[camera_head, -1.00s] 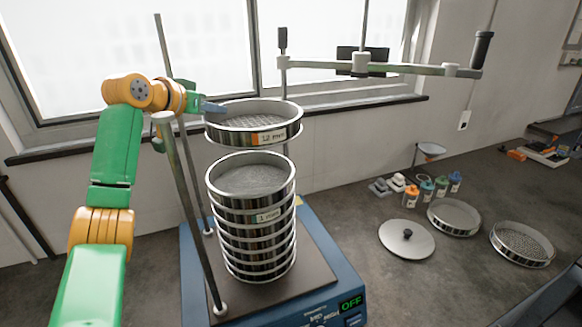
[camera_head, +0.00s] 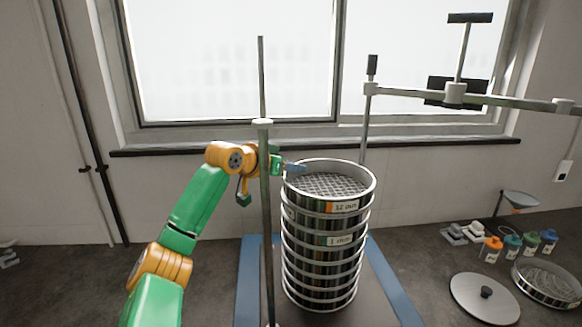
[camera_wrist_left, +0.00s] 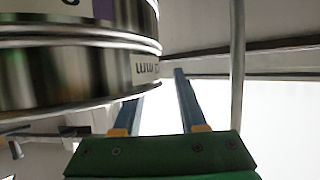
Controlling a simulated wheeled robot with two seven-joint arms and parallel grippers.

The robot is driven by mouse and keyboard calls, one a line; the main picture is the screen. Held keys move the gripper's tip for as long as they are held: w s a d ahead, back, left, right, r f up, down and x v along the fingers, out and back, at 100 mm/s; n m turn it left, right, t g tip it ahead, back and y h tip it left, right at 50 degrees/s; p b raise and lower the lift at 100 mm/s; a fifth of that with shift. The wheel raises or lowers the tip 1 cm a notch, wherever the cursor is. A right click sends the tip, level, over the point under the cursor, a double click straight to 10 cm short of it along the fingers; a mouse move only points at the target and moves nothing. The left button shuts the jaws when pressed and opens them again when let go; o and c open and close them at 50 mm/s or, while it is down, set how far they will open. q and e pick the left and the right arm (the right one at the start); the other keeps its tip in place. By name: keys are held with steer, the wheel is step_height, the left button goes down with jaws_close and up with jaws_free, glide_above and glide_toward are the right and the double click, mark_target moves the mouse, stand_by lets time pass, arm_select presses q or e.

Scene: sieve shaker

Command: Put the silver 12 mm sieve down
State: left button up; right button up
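The silver 12 mm sieve (camera_head: 344,207) sits on top of the stack of silver sieves (camera_head: 339,241), with no clear gap beneath it. It looks about level and roughly in line with the stack. The sieve below it carries a 1 mm label. My left gripper (camera_head: 296,168) is at the left of the sieve's upper rim. In the left wrist view the sieve wall (camera_wrist_left: 75,75) fills the upper left, and my left gripper's fingers (camera_wrist_left: 158,95) stand apart. One finger is partly hidden behind the sieve. My right gripper is not in view.
The stack stands on a blue-edged shaker base (camera_head: 395,290) between upright rods (camera_head: 265,200). A clamp bar (camera_head: 480,97) extends to the upper right. A lid (camera_head: 484,300), another sieve (camera_head: 548,284) and small bottles (camera_head: 490,249) are on the bench at right.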

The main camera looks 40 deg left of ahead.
arm_select(q)
steer(key=b+v, duration=0.4)
steer(key=v, duration=0.8)
steer(key=shift+d, duration=0.15)
steer(key=shift+w, duration=0.1)
